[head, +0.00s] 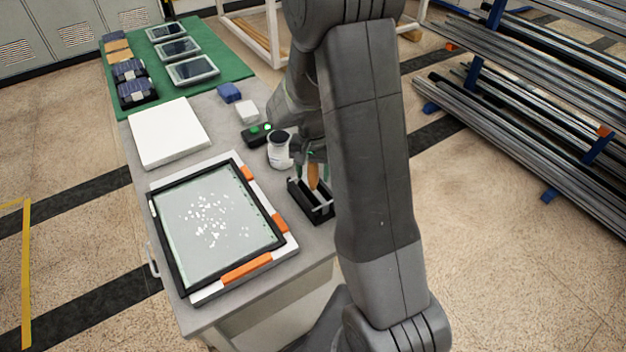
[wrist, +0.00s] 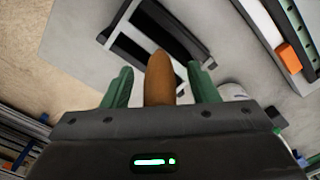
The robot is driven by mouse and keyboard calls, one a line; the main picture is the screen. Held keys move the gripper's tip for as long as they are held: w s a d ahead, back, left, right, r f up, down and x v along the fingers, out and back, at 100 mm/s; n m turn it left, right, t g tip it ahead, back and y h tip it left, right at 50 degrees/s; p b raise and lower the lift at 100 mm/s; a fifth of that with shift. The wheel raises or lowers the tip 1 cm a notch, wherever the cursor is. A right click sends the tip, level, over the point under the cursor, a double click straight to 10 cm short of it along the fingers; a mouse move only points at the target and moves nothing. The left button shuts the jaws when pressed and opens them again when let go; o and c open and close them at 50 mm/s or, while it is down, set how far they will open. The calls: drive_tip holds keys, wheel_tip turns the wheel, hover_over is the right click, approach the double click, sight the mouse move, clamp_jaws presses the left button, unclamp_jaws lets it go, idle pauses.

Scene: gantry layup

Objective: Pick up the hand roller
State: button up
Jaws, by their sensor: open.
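The hand roller (head: 313,176) shows its orange-brown handle standing up from a black holder (head: 318,213) at the right edge of the grey table. In the wrist view the handle (wrist: 161,80) lies between the two green fingers of my gripper (wrist: 160,85), with a gap on each side. The fingers are open around the handle. In the head view my gripper (head: 311,158) is just above the holder, partly hidden by my arm. The roller's lower part is hidden in the holder.
A black-framed panel with white flecks (head: 180,250) and orange clamps lies left of the holder. A white jar (head: 278,153) with a dark lid stands close behind it. A white slab (head: 168,133) and a green mat (head: 215,58) with devices are farther back.

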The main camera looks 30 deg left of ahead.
clamp_jaws()
drive_tip(key=shift+r, duration=0.1)
wheel_tip(320, 180, up, 10)
drive_tip(key=shift+f+b, duration=0.1)
drive_tip(key=shift+b, duration=0.5)
drive_tip(key=c, duration=0.6)
unclamp_jaws()
drive_tip(key=c, duration=0.3)
drive_tip(key=shift+c, duration=0.3)
